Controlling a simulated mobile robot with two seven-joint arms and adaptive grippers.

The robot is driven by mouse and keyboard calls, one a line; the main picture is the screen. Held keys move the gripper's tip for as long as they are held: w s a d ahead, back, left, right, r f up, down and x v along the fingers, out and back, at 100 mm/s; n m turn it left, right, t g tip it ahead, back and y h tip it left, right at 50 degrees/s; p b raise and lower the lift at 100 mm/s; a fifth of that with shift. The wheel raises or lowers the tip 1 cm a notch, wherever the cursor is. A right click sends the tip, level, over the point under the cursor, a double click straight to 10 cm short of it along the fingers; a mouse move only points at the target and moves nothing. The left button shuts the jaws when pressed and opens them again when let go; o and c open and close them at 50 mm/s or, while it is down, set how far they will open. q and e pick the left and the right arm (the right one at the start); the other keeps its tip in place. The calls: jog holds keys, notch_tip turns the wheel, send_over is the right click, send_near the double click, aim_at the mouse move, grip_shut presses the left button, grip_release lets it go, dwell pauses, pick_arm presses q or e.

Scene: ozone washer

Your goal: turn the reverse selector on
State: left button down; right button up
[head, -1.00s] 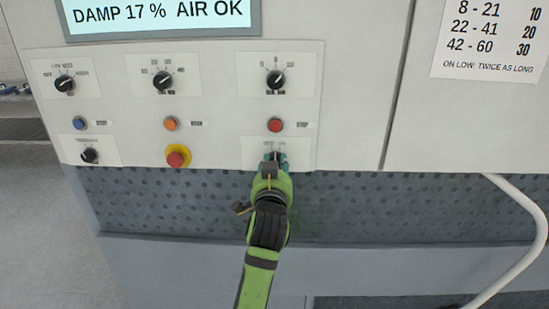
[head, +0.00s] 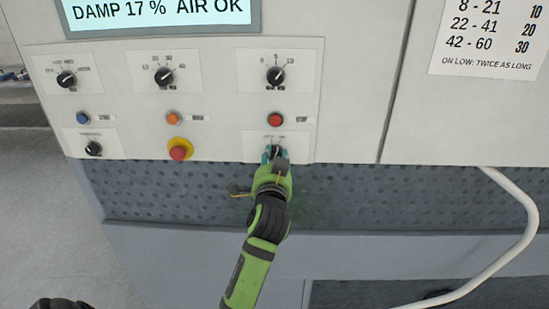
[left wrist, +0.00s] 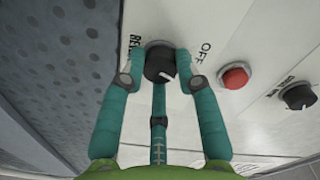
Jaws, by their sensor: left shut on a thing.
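The reverse selector is a black knob (left wrist: 160,63) on a white label plate (head: 252,147), below the red stop button. In the left wrist view, OFF is printed at its upper right. A partly hidden label beginning "RE" is at its upper left. The knob's white mark points to the lower right in that view, away from OFF. My left gripper (head: 275,153) is shut on the knob, with a teal fingertip on each side, as the left wrist view also shows (left wrist: 161,72). In the head view the fingers hide most of the knob. My right gripper is not in view.
A red button (head: 275,119) sits just above, with a timer knob (head: 276,76) higher up. A red emergency button (head: 180,151) on yellow is to the left. More knobs and buttons fill the panel's left side. A white pipe (head: 525,205) curves at the right.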

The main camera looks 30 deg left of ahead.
pick_arm(q)
jog(key=shift+r, duration=0.5)
jog(key=c, duration=0.9)
grip_release()
jog(key=v, duration=1.1)
jog(key=shift+s+d+f, duration=0.15)
jog(key=shift+s+f, duration=0.1)
jog(key=shift+f, duration=0.1)
